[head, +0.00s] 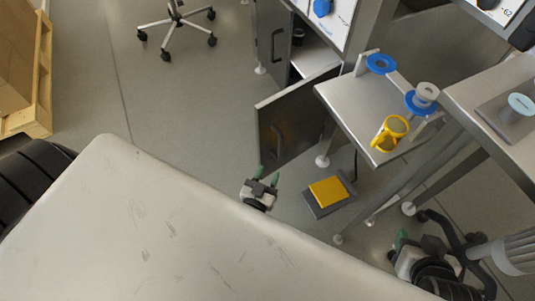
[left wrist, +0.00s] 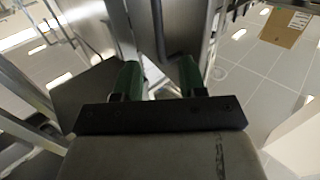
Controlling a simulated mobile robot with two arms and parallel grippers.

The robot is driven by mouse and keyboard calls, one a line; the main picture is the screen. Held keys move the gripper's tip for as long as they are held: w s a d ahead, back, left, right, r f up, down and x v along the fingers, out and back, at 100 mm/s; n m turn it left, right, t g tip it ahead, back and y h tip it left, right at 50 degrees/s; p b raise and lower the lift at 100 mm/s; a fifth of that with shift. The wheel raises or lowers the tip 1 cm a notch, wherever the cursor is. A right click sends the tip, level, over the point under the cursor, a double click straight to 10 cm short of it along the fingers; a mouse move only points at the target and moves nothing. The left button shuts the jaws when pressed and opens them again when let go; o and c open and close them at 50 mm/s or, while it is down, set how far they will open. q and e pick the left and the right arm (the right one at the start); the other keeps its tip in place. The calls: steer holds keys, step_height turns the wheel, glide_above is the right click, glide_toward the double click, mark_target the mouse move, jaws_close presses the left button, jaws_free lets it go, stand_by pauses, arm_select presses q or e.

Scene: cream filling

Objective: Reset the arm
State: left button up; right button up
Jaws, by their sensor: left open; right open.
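My left gripper (head: 265,178) is open and empty, with its two green fingers pointing up, just beyond the far edge of my light body panel. In the left wrist view its green fingertips (left wrist: 160,80) are apart with nothing between them. My right gripper (head: 401,240) is at the lower right, beneath the table's level. Its green tips show, and I see nothing held in it.
An open grey cabinet door (head: 292,128) stands close beyond my left gripper. A steel table (head: 345,97) at the right holds blue rings (head: 380,63) and a yellow cup-like part (head: 388,134). A yellow-topped pedal (head: 328,191) lies on the floor.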

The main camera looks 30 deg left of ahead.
stand_by(0.4)
